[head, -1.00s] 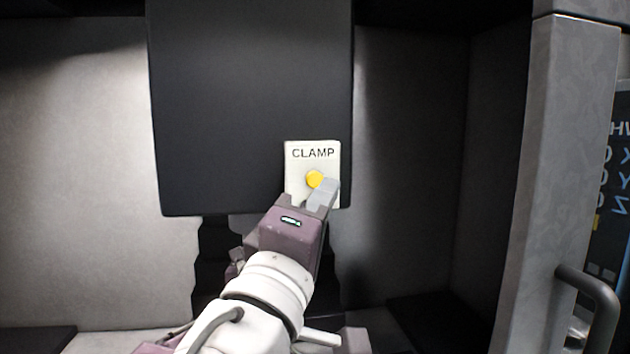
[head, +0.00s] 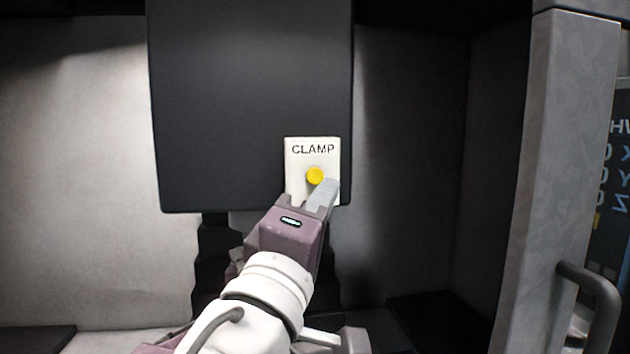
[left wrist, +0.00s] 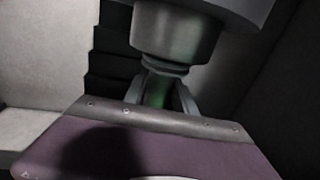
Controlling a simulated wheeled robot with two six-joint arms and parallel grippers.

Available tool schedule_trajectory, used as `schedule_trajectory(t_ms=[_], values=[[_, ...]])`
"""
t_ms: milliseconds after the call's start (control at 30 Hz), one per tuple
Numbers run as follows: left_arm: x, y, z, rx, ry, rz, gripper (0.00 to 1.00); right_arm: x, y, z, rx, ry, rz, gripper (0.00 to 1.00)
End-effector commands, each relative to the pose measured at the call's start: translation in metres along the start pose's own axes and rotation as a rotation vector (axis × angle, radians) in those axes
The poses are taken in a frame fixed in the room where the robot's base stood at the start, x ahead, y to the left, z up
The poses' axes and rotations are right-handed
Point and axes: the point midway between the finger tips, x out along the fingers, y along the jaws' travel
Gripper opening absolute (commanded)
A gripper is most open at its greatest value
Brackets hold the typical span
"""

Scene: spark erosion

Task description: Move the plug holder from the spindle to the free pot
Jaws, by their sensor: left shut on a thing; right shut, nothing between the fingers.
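The spindle (left wrist: 175,35) hangs down at the top of the left wrist view, a grey metal cylinder narrowing to a collar. Right below it, my left gripper (left wrist: 167,95) is shut on the plug holder (left wrist: 157,88), of which a dark greenish part shows between the fingers. The holder's top meets the spindle's underside. My right gripper (head: 325,187) is shut and empty, its fingertips just below and right of the yellow button (head: 314,175) on the white CLAMP plate (head: 298,178). Whether it touches the button is unclear. The free pot is not in view.
The CLAMP plate sits on the dark machine head (head: 250,100). Grey chamber walls (head: 90,180) stand left and right. A grey door post with a handle (head: 592,305) is at the right. The right arm hides the area under the head.

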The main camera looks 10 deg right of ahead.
Motion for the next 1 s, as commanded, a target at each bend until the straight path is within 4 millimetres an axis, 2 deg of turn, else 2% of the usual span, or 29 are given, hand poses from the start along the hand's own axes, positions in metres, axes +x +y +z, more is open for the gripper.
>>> schedule_trajectory(t_ms=[33,800,1000], values=[[0.000,0.000,-0.004,-0.001,-0.004,0.001,0.00,-0.003,-0.006,0.002,0.000,0.000,0.000,0.00],[0.000,0.000,-0.045,-0.001,-0.004,0.001,0.00,-0.020,-0.049,0.013,0.000,0.000,0.000,0.00],[0.000,0.000,-0.048,0.000,-0.004,0.000,0.00,-0.021,-0.053,0.014,0.000,0.000,0.000,0.00]])
